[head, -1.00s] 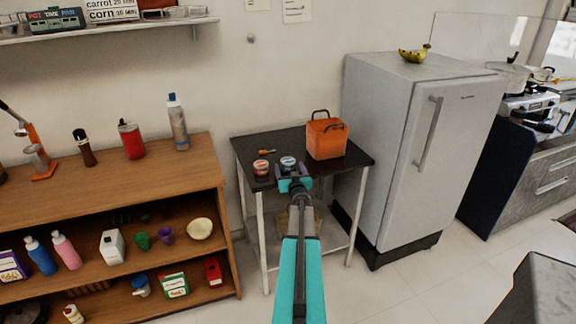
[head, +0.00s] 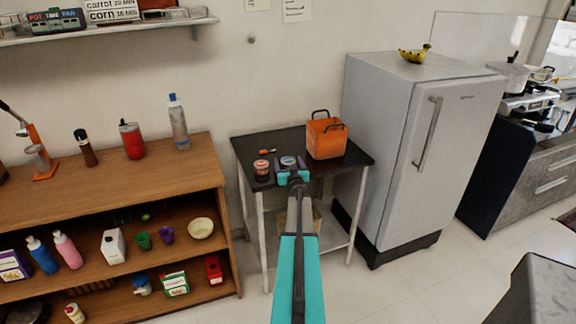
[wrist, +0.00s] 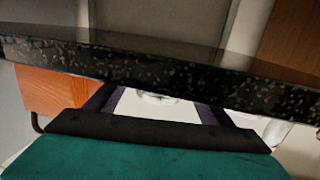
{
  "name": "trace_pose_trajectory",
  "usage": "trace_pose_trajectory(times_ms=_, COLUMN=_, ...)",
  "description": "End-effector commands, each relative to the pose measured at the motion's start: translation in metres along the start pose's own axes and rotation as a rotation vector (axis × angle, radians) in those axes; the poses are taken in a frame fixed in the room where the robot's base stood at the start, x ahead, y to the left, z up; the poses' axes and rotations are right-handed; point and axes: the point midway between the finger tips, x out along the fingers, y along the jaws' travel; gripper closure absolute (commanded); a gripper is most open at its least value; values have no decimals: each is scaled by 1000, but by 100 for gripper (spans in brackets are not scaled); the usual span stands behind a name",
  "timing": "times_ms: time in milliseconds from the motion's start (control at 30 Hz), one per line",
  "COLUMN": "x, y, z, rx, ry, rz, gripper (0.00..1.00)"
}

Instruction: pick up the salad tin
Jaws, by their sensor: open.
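Two small tins stand on the black table (head: 300,145). The left tin (head: 262,168) has a reddish label and a pale lid. The right tin (head: 288,161) is pale and bluish and stands just beyond my gripper (head: 292,177). The labels are too small to read, so I cannot tell which is the salad tin. My gripper is open at the table's front edge, in line with the right tin, whose lower part it hides. In the wrist view, the dark fingers of my gripper (wrist: 155,108) stand apart with a white surface between them. I cannot tell whether they touch the tin.
An orange box with dark handles (head: 326,138) stands right of the tins. A small orange-handled item (head: 267,150) lies behind them. The fridge (head: 415,150) stands to the right, and a wooden shelf (head: 110,195) to the left. The table edge crosses the wrist view (wrist: 150,70).

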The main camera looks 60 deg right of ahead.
Motion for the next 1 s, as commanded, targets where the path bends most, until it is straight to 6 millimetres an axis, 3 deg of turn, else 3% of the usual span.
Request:
trace_pose_trajectory(times_ms=267, x=0, y=0, z=0, rx=0, ry=0, rz=0, gripper=27)
trace_pose_trajectory(times_ms=500, x=0, y=0, z=0, rx=0, ry=0, rz=0, gripper=68)
trace_pose_trajectory(times_ms=567, x=0, y=0, z=-1, rx=0, ry=1, rz=-1, gripper=75)
trace_pose_trajectory(times_ms=1000, x=0, y=-1, z=-8, rx=-2, ry=1, rz=-2, gripper=75)
